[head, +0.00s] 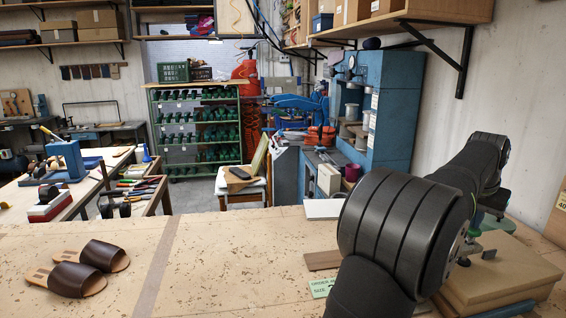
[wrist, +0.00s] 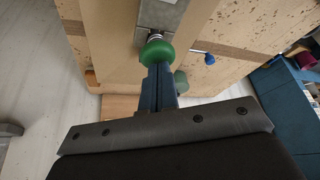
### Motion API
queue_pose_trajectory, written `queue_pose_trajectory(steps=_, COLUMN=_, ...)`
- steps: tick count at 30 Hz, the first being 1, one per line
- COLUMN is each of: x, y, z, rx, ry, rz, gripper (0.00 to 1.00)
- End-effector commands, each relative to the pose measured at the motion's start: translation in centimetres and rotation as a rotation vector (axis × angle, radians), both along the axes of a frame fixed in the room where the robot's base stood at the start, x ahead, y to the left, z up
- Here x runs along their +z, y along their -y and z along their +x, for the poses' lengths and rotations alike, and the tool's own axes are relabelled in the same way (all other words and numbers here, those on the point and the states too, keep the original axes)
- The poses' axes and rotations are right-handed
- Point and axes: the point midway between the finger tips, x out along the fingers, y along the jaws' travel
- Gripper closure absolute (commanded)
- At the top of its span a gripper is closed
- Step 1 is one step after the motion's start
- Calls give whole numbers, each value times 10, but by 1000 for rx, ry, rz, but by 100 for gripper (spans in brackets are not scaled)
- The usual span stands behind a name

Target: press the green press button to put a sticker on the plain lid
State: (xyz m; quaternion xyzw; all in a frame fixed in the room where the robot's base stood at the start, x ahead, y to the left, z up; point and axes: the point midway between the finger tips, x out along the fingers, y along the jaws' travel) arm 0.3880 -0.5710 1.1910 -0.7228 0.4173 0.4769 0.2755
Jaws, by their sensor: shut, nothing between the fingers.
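The green press button (wrist: 157,50) is a round knob on a grey metal mount in the wrist view. My gripper (wrist: 158,72) is shut and empty, its blue fingers lined up with the button. The fingertips overlap the button's lower edge; I cannot tell whether they touch it. In the head view my arm hides most of the press, and only green parts (head: 493,223) show at the right. A brown cardboard box or lid (head: 500,268) lies below them; I cannot tell whether it is the plain lid. No sticker is discernible.
A lever with a blue ball (wrist: 209,59) sticks out beside the button. A pair of brown sandals (head: 92,268) lies on the bench's left. A brown board (head: 321,260) and a green order card (head: 321,288) lie near my arm. The bench middle is clear.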

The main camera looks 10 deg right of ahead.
Motion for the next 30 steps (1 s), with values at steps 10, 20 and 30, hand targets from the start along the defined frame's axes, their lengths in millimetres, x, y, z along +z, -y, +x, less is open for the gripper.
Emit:
queue_pose_trajectory(steps=10, x=-3, y=0, z=0, rx=0, ry=-5, rz=9, gripper=100)
queue_pose_trajectory(steps=20, x=23, y=0, z=0, rx=0, ry=-3, rz=6, gripper=100)
queue_pose_trajectory(steps=30, x=52, y=0, z=0, rx=0, ry=-1, rz=3, gripper=100)
